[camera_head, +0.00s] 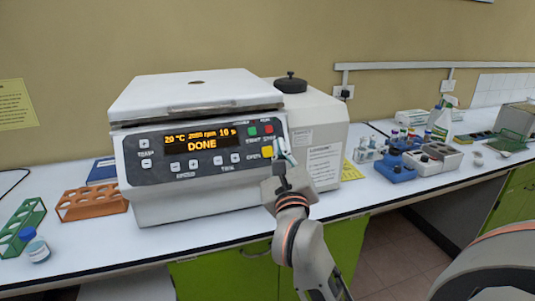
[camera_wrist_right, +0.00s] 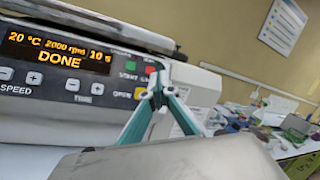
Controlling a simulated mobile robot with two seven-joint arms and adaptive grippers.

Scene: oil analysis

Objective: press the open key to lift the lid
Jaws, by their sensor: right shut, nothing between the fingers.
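The centrifuge (camera_head: 150,190) stands on the bench with its white lid (camera_head: 190,92) lying flat on top, a dark gap along its front edge. Its display (camera_head: 200,140) reads DONE, 20 °C, 2000 rpm and 10. The yellow open key (camera_head: 267,152) is at the lower right of the panel; it also shows in the right wrist view (camera_wrist_right: 140,93), partly covered by a finger. My right gripper (camera_head: 284,148) is shut and empty, its tips close beside the open key. I cannot tell whether they touch it. My left gripper is not in view.
A white machine with a black knob (camera_head: 290,83) stands just right of the centrifuge. An orange rack (camera_head: 92,204), a green rack (camera_head: 18,230) and a blue-capped jar (camera_head: 36,246) are at left. Blue racks (camera_head: 395,172) and a spray bottle (camera_head: 442,118) stand farther right.

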